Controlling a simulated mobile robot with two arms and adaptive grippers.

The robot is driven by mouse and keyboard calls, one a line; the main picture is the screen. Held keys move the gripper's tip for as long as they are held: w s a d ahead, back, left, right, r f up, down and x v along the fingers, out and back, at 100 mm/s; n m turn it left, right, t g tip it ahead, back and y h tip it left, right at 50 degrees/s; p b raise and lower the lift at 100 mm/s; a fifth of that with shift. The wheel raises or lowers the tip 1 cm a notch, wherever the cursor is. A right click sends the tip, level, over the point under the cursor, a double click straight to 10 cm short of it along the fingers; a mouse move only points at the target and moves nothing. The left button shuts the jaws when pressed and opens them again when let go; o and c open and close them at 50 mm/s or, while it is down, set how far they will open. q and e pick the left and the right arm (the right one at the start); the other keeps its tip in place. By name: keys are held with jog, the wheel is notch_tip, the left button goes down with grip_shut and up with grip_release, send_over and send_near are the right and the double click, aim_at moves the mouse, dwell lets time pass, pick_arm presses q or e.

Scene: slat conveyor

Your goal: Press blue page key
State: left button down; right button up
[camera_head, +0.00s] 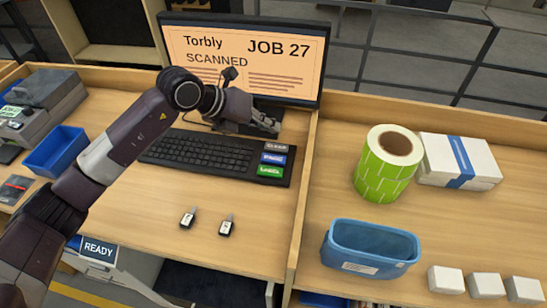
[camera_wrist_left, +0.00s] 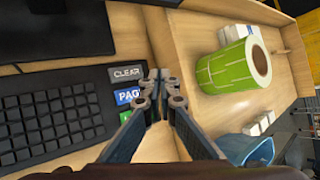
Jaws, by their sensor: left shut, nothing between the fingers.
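The blue page key (camera_head: 273,159) sits between a grey CLEAR key (camera_head: 276,147) and a green key (camera_head: 270,171) at the right end of the black keyboard (camera_head: 200,151). In the left wrist view the blue key (camera_wrist_left: 125,97) shows the letters "PAG", its right part hidden by the gripper. My left gripper (camera_head: 265,122) is shut and empty, above the desk behind the keyboard's right end. In the left wrist view its fingertips (camera_wrist_left: 159,74) appear just right of the CLEAR key (camera_wrist_left: 126,74). Contact with a key cannot be made out. My right gripper is not in view.
The monitor (camera_head: 245,60) reads "JOB 27" and "SCANNED". A wooden divider (camera_head: 303,190) stands right of the keyboard. Beyond it are a green label roll (camera_head: 386,165), white packs (camera_head: 460,160) and a blue bin (camera_head: 370,250). Two small tags (camera_head: 227,225) lie in front.

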aim_at(271, 159)
pick_arm(q)
notch_tip(271, 159, down, 8)
jog(key=b, duration=0.5)
jog(key=shift+f, duration=0.35)
jog(key=shift+r, duration=0.1)
dwell(0.8)
jog(key=shift+f+b, duration=0.45)
